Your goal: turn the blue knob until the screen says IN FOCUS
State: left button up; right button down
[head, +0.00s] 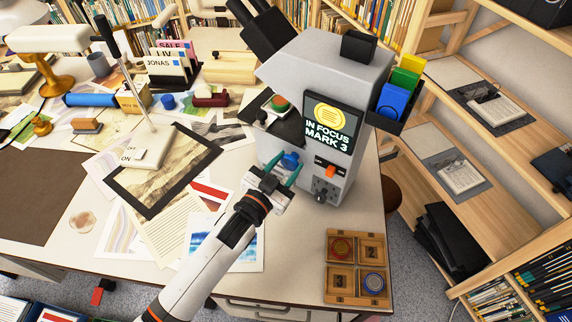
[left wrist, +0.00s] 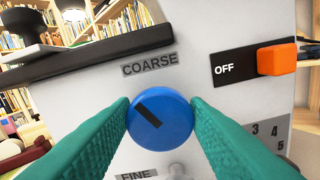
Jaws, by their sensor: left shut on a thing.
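The blue knob (left wrist: 161,121) sits on the grey machine body between the labels COARSE and FINE, its black line tilted from upper left to lower right. It also shows in the head view (head: 290,160). My left gripper (head: 281,172) is shut on the knob, with a green finger on each side of it in the left wrist view (left wrist: 162,118). The screen (head: 329,125) on the machine reads IN FOCUS MARK 3 under a yellow round picture. My right gripper is not in view.
An orange switch (left wrist: 277,60) beside the word OFF is right of the knob. A wooden tray (head: 341,284) with round pieces lies at the table's front right. A framed print (head: 176,164) and loose papers lie left of my arm.

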pick_arm(q)
jog(key=o, duration=0.9)
jog(key=shift+o, duration=0.2)
jog(key=v, duration=1.2)
jog(key=shift+b, duration=0.45)
jog(key=shift+d, duration=0.1)
